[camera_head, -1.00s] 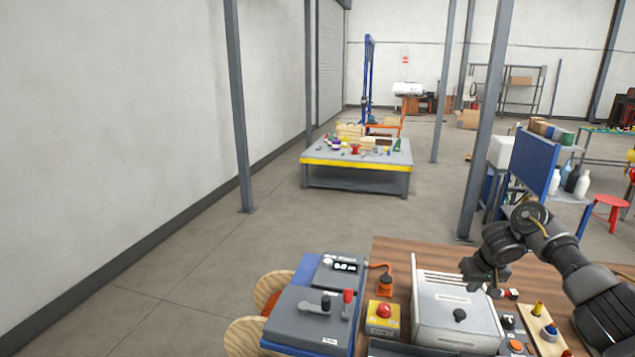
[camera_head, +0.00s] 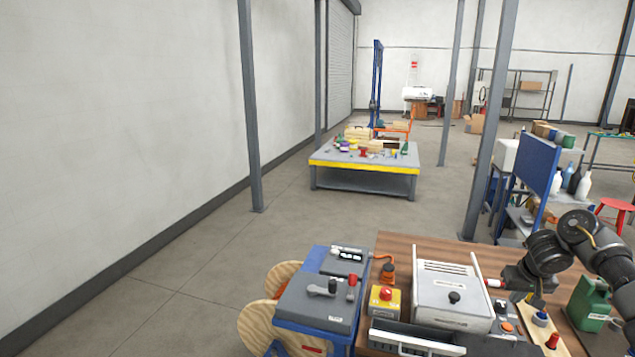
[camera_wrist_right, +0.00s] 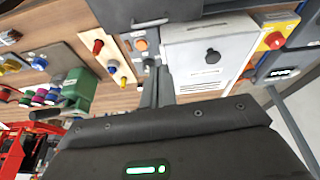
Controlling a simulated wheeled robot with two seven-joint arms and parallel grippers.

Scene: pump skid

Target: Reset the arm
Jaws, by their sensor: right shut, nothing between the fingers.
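My right arm comes in from the right in the head view. Its dark gripper (camera_head: 513,280) hangs over the right part of the wooden workbench, just right of the white box with a black knob (camera_head: 452,291). In the right wrist view the dark gripper body fills the lower part, and the closed fingers (camera_wrist_right: 157,88) point toward the white box with nothing between them. My left gripper is not in the head view.
A grey control panel with levers (camera_head: 318,303) stands left.

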